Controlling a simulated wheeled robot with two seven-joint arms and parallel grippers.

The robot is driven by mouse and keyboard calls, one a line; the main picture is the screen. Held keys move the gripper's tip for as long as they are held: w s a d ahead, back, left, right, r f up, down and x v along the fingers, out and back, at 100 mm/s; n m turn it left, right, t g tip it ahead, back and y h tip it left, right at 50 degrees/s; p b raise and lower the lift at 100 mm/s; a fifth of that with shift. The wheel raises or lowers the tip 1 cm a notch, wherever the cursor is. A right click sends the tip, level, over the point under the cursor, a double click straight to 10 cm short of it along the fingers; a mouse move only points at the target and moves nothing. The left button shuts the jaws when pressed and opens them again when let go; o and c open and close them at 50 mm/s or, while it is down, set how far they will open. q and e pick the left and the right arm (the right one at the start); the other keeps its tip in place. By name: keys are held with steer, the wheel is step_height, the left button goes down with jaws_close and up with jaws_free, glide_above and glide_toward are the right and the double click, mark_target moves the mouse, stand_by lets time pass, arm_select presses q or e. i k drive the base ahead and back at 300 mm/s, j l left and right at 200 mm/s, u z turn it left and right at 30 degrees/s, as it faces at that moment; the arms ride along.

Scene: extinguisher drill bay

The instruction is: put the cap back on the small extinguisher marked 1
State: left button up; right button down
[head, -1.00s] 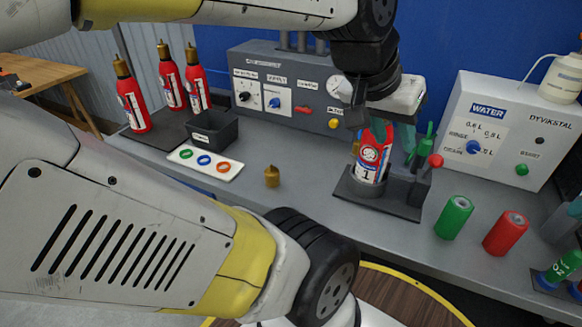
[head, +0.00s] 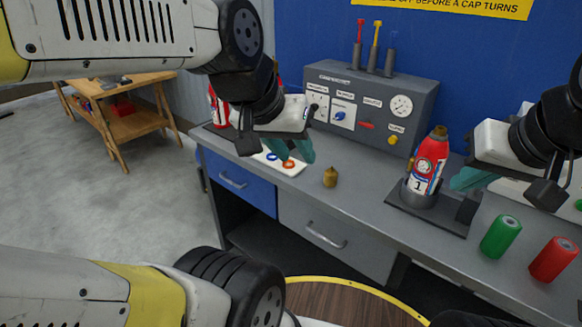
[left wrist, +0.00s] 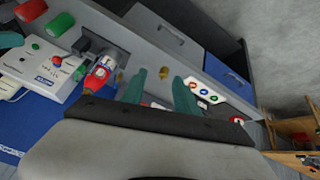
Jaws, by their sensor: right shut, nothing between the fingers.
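The small red extinguisher marked 1 (head: 425,172) stands in the dark holder (head: 413,199) on the bench, its brass-coloured top exposed. It also shows in the left wrist view (left wrist: 100,73). A brass cap (head: 330,178) sits apart on the bench, left of the holder; it also shows in the left wrist view (left wrist: 119,76). My left gripper (head: 291,152) is above the bench, left of the cap, its teal fingers apart and empty. They also show in the left wrist view (left wrist: 162,91). My right gripper (head: 465,180) is shut and empty, close to the extinguisher's right side; contact is unclear.
A white card with coloured rings (head: 293,167) lies behind my left fingers. A grey control panel (head: 372,107) stands at the back. Green (head: 501,237) and red (head: 553,259) cylinders stand at the right front. The bench front around the cap is clear.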

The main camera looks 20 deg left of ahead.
mark_target(432, 155)
steer(key=i+l+u, duration=0.2)
steer(key=l+u, duration=0.2)
steer(key=i+l+u, duration=0.1)
steer(key=l+u, duration=0.3)
steer(key=i, duration=0.2)
